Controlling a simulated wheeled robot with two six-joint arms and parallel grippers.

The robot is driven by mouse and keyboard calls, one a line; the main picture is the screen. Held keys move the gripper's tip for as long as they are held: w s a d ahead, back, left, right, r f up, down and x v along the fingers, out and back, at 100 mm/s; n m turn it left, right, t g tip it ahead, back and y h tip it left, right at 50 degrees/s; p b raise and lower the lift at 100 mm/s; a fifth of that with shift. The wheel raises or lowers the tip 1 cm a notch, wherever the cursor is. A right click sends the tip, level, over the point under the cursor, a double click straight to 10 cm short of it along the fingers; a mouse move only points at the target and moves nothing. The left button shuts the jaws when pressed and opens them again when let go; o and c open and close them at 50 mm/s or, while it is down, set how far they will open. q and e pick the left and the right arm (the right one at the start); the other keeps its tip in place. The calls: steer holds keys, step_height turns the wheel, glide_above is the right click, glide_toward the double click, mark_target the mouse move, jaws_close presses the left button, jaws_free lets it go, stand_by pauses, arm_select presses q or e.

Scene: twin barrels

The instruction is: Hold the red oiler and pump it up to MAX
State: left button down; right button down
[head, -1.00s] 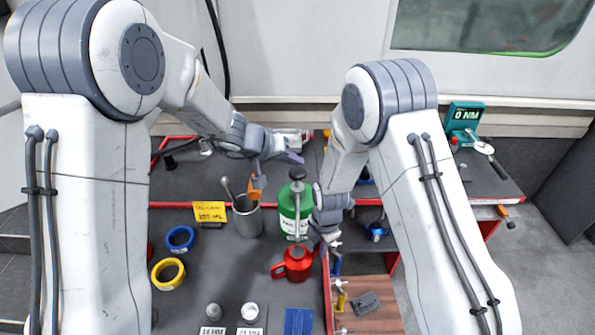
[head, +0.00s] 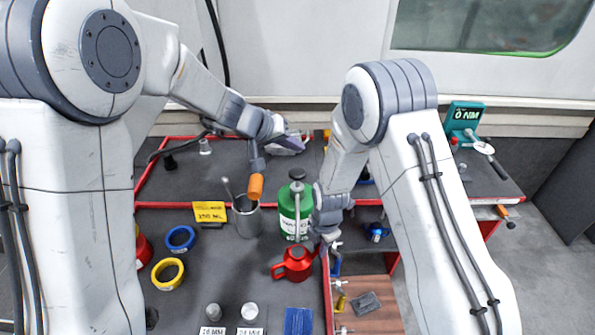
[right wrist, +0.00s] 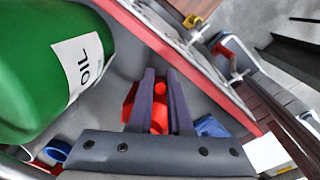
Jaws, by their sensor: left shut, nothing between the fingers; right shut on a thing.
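The red oiler (head: 293,265) stands upright on the dark bench in front of the green oil can (head: 287,215). My right gripper (head: 322,243) is at the oiler's right side. In the right wrist view its dark fingers are shut around a red part of the oiler (right wrist: 158,118); the exact grip spot is partly hidden. My left gripper (head: 290,146) is shut and empty, over the back of the bench, behind and above the oiler. No MAX mark or level on the oiler is readable.
A grey metal cup (head: 247,220) stands left of the green can, with an orange handle (head: 256,187) above it. Blue tape (head: 180,238) and yellow tape (head: 168,272) lie further left. A red-edged drawer section (head: 362,300) holds tools at the right.

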steer(key=c, duration=0.8)
jaws_free()
steer(key=shift+o, duration=0.2)
